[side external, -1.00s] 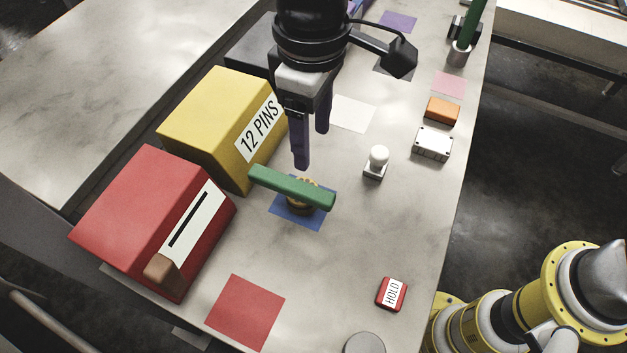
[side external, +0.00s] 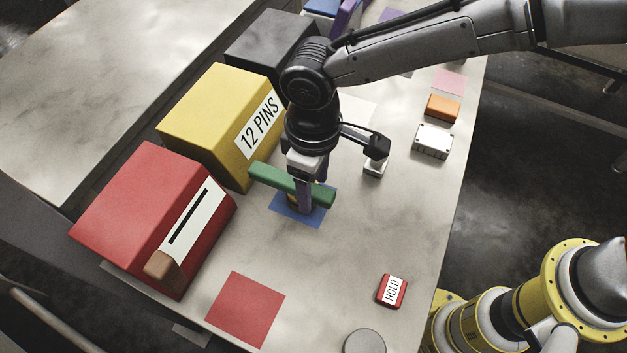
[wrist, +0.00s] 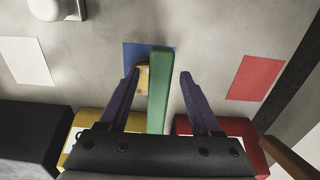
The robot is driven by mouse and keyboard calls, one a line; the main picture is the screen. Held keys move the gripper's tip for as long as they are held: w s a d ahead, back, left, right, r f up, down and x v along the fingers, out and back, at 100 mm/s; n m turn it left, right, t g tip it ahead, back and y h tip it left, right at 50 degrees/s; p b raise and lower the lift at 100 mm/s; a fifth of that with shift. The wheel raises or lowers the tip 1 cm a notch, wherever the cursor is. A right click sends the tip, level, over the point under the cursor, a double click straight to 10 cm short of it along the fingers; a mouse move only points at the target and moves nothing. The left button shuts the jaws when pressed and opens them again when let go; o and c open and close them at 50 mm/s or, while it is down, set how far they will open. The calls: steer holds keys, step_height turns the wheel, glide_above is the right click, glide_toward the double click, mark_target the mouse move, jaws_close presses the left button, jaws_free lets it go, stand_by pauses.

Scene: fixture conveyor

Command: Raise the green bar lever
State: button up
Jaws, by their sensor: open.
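The green bar (side external: 268,178) lies flat over a brass-coloured hub on a blue square (side external: 290,214). In the wrist view the green bar (wrist: 158,95) runs up the picture, with the brass hub (wrist: 142,76) just left of it. My gripper (side external: 313,194) is down at the bar's right part, one purple finger in front of it and the other behind. In the wrist view my open gripper (wrist: 159,74) has the bar between its fingers, with a gap on each side. The hub is mostly hidden in the side view.
A yellow box (side external: 215,110) marked "12 PINS" and a red slotted box (side external: 150,215) with a brown handle stand to the left. A white knob (side external: 375,168) is right of my gripper. A red HOLD block (side external: 391,292) lies at front right. The table between is clear.

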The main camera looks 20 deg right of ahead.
jaws_close()
stand_by(0.3)
stand_by(1.1)
